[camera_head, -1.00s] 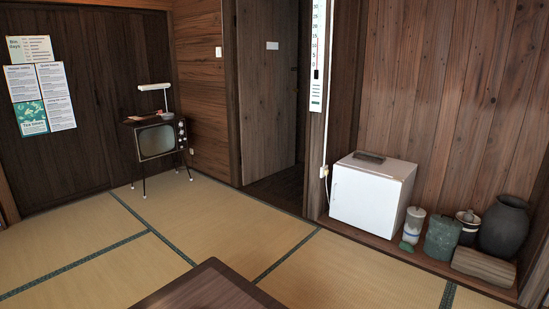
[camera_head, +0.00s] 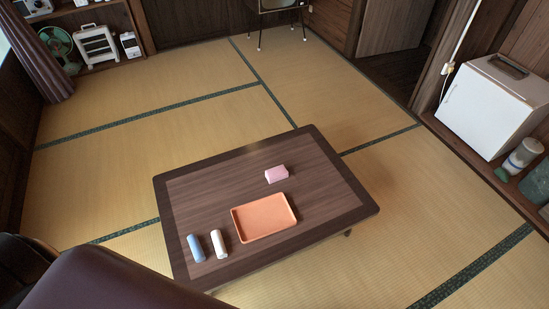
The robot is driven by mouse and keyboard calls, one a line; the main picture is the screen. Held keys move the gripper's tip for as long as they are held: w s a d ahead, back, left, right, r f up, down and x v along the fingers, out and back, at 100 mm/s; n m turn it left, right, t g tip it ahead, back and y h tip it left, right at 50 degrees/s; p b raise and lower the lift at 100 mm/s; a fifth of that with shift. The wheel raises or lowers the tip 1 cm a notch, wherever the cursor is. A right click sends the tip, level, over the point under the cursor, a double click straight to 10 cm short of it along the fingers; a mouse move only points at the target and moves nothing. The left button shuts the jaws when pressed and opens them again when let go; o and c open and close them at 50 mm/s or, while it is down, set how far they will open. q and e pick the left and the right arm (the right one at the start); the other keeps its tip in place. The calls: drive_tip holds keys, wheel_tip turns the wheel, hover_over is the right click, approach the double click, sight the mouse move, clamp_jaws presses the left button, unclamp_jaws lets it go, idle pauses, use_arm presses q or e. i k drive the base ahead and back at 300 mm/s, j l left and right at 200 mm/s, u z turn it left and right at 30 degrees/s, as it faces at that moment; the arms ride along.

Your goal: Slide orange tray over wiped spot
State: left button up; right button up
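An orange rectangular tray (camera_head: 264,218) lies flat and empty on the low dark wooden table (camera_head: 320,208), near the middle of its front half. A pink block-shaped thing, perhaps a sponge or folded cloth (camera_head: 276,174), lies behind the tray. A white cylinder (camera_head: 218,243) and a blue cylinder (camera_head: 195,248) lie side by side to the left of the tray, apart from it. I cannot make out a wiped spot on the table top. Neither of my grippers shows in the head view.
A dark maroon rounded shape fills the lower left corner. Tatami floor (camera_head: 180,90) around the table is clear. A white box-like fridge (camera_head: 490,108) stands at the right. Shelves with a green fan (camera_head: 60,47) and a heater (camera_head: 97,45) stand at the back left.

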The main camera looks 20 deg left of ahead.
sight(255, 221)
drive_tip(key=u, duration=0.7)
